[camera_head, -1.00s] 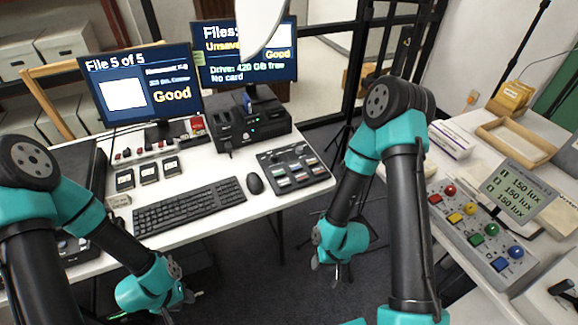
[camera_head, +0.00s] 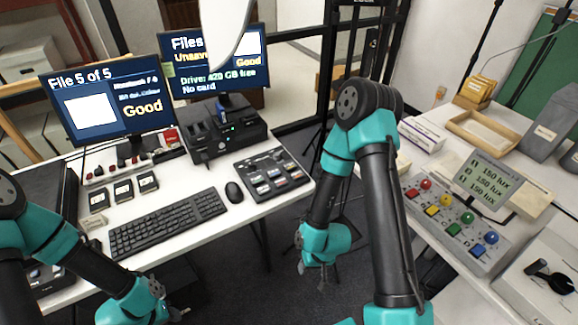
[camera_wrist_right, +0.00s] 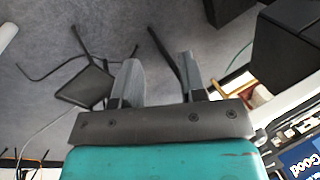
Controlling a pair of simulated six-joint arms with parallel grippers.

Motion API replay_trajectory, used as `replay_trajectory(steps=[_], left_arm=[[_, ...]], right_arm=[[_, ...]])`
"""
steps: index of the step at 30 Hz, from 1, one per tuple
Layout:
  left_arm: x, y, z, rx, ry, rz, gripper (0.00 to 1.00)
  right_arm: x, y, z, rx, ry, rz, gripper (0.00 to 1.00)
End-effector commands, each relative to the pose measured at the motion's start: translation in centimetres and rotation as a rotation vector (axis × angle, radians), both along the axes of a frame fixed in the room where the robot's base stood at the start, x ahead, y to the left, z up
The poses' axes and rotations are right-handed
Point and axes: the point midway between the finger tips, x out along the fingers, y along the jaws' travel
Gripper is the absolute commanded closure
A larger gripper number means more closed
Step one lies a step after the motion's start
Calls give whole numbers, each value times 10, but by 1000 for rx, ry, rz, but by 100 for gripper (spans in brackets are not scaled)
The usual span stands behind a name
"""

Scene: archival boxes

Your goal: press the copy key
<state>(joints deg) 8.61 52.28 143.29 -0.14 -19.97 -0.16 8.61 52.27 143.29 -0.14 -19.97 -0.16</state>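The black key panel (camera_head: 268,174) with several coloured keys and a small joystick lies at the right end of the white desk. The key labels are too small to read, so I cannot tell which is the copy key. A black keyboard (camera_head: 168,222) lies to its left. My right gripper (camera_head: 324,282) hangs past the desk's right edge, apart from the panel; the right wrist view shows its fingers (camera_wrist_right: 160,82) spread with nothing between them. My left gripper (camera_head: 176,309) is low at the desk's front edge, with its fingers hard to make out.
Two monitors (camera_head: 108,101) (camera_head: 214,64), a black drive unit (camera_head: 222,137) and a mouse (camera_head: 234,192) are on the desk. A side table at right carries a light-control box (camera_head: 457,218) with coloured buttons and a wooden tray (camera_head: 490,134). Open floor lies between the tables.

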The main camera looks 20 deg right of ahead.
Motion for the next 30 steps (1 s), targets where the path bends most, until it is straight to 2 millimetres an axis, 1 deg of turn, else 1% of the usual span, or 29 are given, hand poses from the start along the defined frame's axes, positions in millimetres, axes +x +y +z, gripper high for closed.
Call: replay_trajectory(steps=[1, 9, 12, 30], left_arm=[[0, 0, 0, 0, 0, 0, 60], [0, 0, 0, 0, 0, 0, 60], [0, 0, 0, 0, 0, 0, 60], [0, 0, 0, 0, 0, 0, 60]], right_arm=[[0, 0, 0, 0, 0, 0, 67], [0, 0, 0, 0, 0, 0, 92], [0, 0, 0, 0, 0, 0, 100], [0, 0, 0, 0, 0, 0, 100]])
